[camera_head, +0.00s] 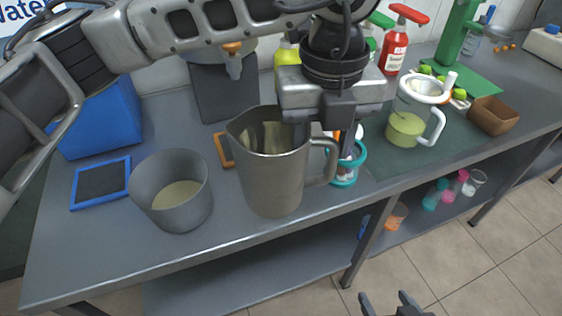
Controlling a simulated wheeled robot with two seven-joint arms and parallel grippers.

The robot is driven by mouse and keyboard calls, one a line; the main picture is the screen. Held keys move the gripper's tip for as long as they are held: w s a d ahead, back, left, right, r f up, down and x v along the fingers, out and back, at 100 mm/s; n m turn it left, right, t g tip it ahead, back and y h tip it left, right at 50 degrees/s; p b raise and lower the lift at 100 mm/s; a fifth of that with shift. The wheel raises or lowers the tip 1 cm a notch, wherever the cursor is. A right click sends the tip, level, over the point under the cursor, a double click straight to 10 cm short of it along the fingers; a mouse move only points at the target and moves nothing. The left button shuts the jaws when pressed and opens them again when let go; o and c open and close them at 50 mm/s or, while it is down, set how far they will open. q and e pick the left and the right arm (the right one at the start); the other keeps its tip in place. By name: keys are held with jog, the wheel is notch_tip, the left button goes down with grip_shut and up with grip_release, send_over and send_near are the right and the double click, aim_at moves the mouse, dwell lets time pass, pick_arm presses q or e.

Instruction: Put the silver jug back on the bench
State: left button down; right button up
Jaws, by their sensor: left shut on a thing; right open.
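The silver jug (268,172) is upright near the front edge of the grey bench (110,235). Its spout points left and its handle faces right. My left gripper (328,150) comes down from above and is shut on the jug, at its handle side. The gripper hides part of the jug's rim and handle. I cannot tell whether the jug's base touches the bench or hangs slightly above it. My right gripper (396,303) shows only its fingertips at the bottom edge, open and empty, in front of the bench.
A grey pot (172,207) with pale liquid stands left of the jug. A teal-rimmed container (348,165) is close behind its handle. A white-handled pitcher (408,122) of green juice and a brown box (493,115) stand right. A lower shelf (235,275) holds several cups.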

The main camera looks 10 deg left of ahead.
pick_arm(q)
jog(key=w+a+f+p, duration=0.2)
jog(key=w+a+f, duration=0.3)
jog(key=w+f, duration=0.5)
jog(key=shift+w+f+p, duration=0.2)
jog(key=shift+f+p, duration=0.15)
jog(key=shift+f, duration=0.6)
pick_arm(e)
jog(key=shift+d+r, duration=0.2)
jog(key=shift+r, duration=0.25)
jog(key=shift+f, duration=0.1)
